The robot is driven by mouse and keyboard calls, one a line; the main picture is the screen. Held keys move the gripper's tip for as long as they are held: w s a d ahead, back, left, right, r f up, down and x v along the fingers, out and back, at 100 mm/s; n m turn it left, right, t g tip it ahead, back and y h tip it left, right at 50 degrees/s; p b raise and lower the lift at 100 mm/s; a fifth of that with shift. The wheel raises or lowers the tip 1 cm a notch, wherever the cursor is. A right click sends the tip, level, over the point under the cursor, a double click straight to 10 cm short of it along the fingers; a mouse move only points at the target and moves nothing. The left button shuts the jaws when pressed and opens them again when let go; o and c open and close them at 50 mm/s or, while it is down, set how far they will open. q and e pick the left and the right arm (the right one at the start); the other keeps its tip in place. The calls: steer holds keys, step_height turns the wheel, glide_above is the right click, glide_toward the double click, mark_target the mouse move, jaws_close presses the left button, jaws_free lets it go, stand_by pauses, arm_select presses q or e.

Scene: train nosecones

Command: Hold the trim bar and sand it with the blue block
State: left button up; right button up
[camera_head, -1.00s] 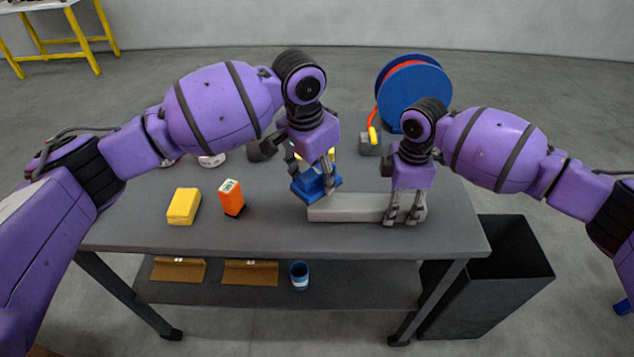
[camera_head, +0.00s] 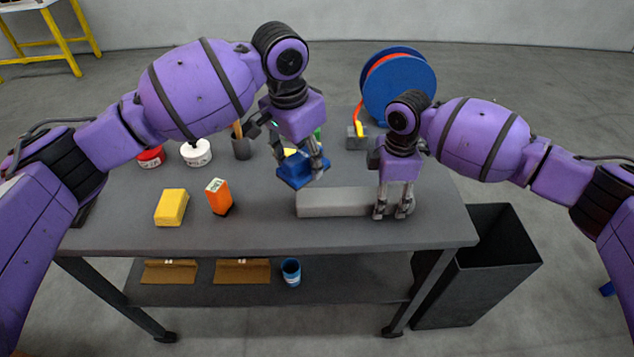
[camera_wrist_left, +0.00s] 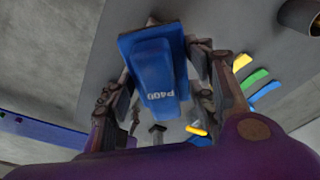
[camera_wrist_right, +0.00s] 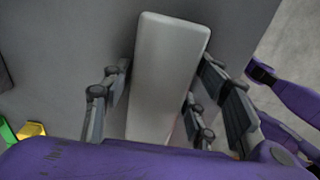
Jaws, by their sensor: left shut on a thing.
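The trim bar (camera_head: 335,203) is a pale grey block lying flat on the grey table; it also shows in the right wrist view (camera_wrist_right: 166,70). My right gripper (camera_head: 393,210) is down at its right end, its fingers along both long sides. They look closed against the bar, though the contact is partly hidden. My left gripper (camera_head: 306,172) is shut on the blue block (camera_head: 297,176), held tilted above the table by the bar's left end, apart from it. In the left wrist view the block (camera_wrist_left: 158,75) shows the print P400 between the fingers.
A yellow block (camera_head: 171,207) and an orange box (camera_head: 218,198) stand at the left of the table (camera_head: 260,237). Red (camera_head: 150,156) and white (camera_head: 196,153) tubs and a cup (camera_head: 242,148) stand behind. A blue cable reel (camera_head: 398,85) is at the back; a black bin (camera_head: 485,275) is at right.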

steer(key=shift+o, duration=1)
steer(key=shift+r, duration=0.1)
step_height(320, 180, up, 12)
